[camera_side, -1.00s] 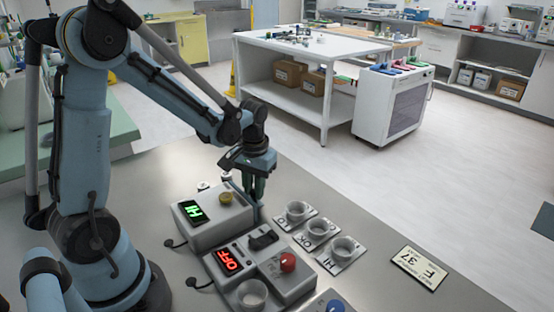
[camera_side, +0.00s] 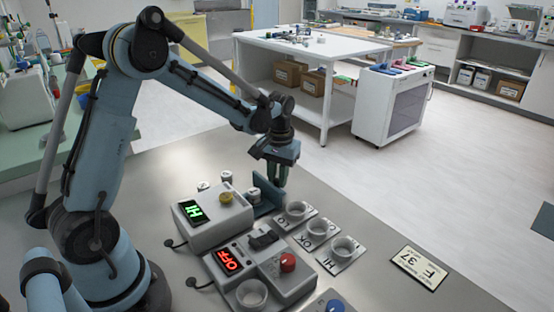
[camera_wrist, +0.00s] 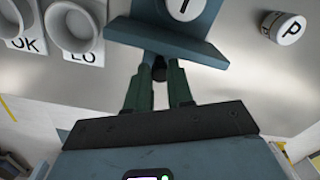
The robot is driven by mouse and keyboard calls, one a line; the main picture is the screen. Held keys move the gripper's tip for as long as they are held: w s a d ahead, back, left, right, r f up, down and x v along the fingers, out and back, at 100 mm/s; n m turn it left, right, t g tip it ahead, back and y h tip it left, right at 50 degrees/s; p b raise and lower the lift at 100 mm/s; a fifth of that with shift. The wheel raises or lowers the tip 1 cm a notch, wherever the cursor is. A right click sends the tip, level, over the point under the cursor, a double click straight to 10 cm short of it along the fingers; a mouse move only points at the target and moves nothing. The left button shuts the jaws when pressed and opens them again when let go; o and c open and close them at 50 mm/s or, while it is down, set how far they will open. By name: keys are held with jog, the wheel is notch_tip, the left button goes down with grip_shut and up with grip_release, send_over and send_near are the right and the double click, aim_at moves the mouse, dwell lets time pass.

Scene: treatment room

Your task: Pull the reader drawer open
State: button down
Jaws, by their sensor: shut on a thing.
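The reader (camera_side: 212,224) is a grey box with a green "HI" display and a yellow knob. Its dark teal drawer (camera_side: 268,188) stands out from the box's far right side, clearly open. A white-topped vial (camera_side: 253,196) sits in the drawer; its lettered top also shows in the wrist view (camera_wrist: 186,8). My gripper (camera_side: 281,182) is at the drawer's outer face. In the wrist view, my gripper's green fingers (camera_wrist: 160,76) are shut on the dark drawer handle (camera_wrist: 159,68), below the drawer front (camera_wrist: 165,42). The fingers partly hide the handle.
Beside the drawer stand several white cups on labelled plates (camera_side: 318,234). A second box (camera_side: 262,266) with a red "OFF" display and red knob is in front. Two capped vials stand behind the reader, one marked P (camera_wrist: 290,28). The bench right of the plates is mostly clear.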

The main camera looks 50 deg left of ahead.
jog(key=c, duration=1.3)
grip_release()
jog(key=shift+o, duration=0.2)
jog(key=shift+r, duration=0.15)
notch_tip(320, 180, up, 12)
jog(key=shift+d, duration=0.2)
jog(key=s+d+f+m+t, duration=0.1)
jog(key=s+d+m+t, duration=0.4)
jog(key=s, duration=0.7)
jog(key=d+t, duration=0.2)
jog(key=d, duration=0.2)
jog(key=shift+s, duration=0.35)
